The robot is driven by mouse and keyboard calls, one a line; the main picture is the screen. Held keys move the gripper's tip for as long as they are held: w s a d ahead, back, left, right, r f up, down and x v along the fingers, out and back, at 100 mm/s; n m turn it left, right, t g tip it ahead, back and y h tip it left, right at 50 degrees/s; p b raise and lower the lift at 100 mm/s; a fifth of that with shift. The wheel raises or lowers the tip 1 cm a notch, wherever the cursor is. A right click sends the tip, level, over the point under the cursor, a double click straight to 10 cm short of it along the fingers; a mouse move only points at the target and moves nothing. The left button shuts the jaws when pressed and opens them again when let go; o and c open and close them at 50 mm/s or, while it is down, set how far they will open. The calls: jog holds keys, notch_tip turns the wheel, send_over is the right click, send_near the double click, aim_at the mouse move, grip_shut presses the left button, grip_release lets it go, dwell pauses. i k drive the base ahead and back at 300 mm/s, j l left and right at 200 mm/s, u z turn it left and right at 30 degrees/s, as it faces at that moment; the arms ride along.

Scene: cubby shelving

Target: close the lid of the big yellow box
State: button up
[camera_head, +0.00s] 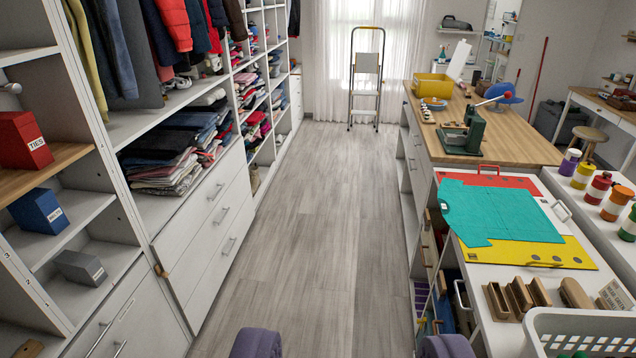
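A yellow box (433,86) stands at the far end of the wooden-topped counter, right of the aisle. It looks open at the top. A pale flat panel (458,62) stands tilted up at its right back side; I cannot tell for sure whether this is its lid. The box's inside is too small to make out. My gripper (351,345) shows as two purple fingertips at the bottom edge, wide apart with only floor between them. It is open and empty, far from the box. The rest of my gripper is out of the picture.
The grey plank floor (315,230) of the aisle is clear up to a stepladder (366,78). Clothes shelving with drawers (205,230) lines the left.

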aim_at(463, 50)
jog(key=i+j+z, duration=0.1)
jog(key=i+j, duration=0.15)
jog(key=i+j+z, duration=0.1)
jog(key=j, duration=0.4)
jog(key=i+j+z, duration=0.1)
jog(key=i+j, duration=0.45)
jog(key=i, duration=0.65)
jog(key=i+j+u, duration=0.15)
jog(key=i, duration=0.7)
jog(key=i+j+z, duration=0.1)
jog(key=i, duration=2.3)
jog(key=i+l+u, duration=0.2)
jog(key=i, duration=0.2)
jog(key=i+u, duration=0.2)
jog(key=i, duration=0.25)
jog(key=i+l+u, duration=0.2)
jog(key=i, duration=0.2)
jog(key=i+l+u, duration=0.3)
jog(key=u, duration=0.15)
jog(key=i+l+u, duration=0.25)
jog(key=l+u, duration=0.15)
jog(key=i+l+u, duration=0.2)
jog(key=l+u, duration=0.25)
